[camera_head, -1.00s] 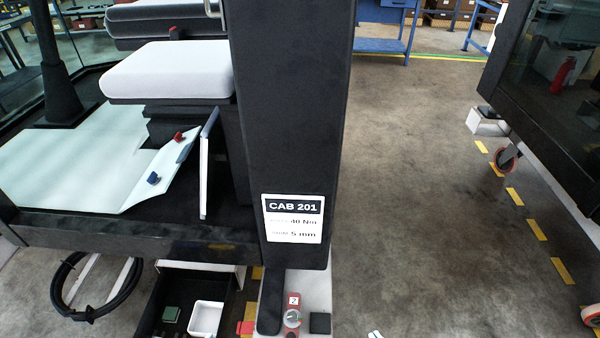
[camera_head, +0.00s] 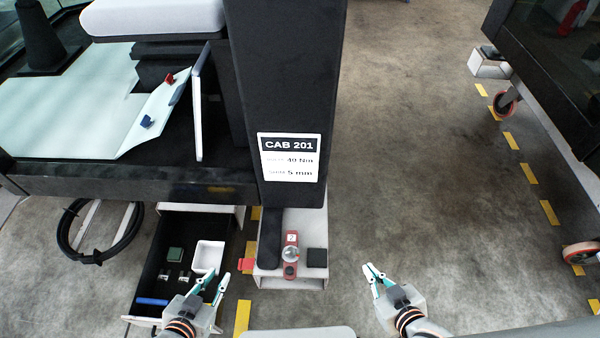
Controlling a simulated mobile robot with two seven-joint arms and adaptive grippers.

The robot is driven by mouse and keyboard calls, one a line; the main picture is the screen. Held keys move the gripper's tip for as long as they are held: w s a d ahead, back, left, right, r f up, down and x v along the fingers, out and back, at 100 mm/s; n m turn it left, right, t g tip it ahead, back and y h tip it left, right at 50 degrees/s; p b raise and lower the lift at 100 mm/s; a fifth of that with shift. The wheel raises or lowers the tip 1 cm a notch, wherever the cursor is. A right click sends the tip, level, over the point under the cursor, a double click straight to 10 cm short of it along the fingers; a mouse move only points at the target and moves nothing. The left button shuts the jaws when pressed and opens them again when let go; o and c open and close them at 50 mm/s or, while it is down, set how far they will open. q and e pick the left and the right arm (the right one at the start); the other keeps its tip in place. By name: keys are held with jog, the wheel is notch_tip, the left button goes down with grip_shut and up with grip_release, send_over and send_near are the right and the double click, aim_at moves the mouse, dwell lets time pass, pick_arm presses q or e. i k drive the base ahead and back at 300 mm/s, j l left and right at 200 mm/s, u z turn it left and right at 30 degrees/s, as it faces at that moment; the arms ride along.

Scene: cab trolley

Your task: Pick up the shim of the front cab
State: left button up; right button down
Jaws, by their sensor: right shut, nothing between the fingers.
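The front cab (camera_head: 290,90) carries a white label (camera_head: 290,157) reading "CAB 201", "40 Nm" and "5 mm". Below its dark post is a pale foot block (camera_head: 290,283). On the block are a red device (camera_head: 291,266) marked 2 with a round silver part, and a small black square piece (camera_head: 317,257). I cannot tell which piece is the shim. My right gripper (camera_head: 372,267) is shut and empty, right of the block.
An open black drawer (camera_head: 152,283) holds a white bin (camera_head: 208,257), a green block (camera_head: 175,254), small metal parts and a blue bar (camera_head: 152,301). Another trolley (camera_head: 540,95) stands right, with clear floor between.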

aim_at(161, 276)
jog(key=u, duration=1.5)
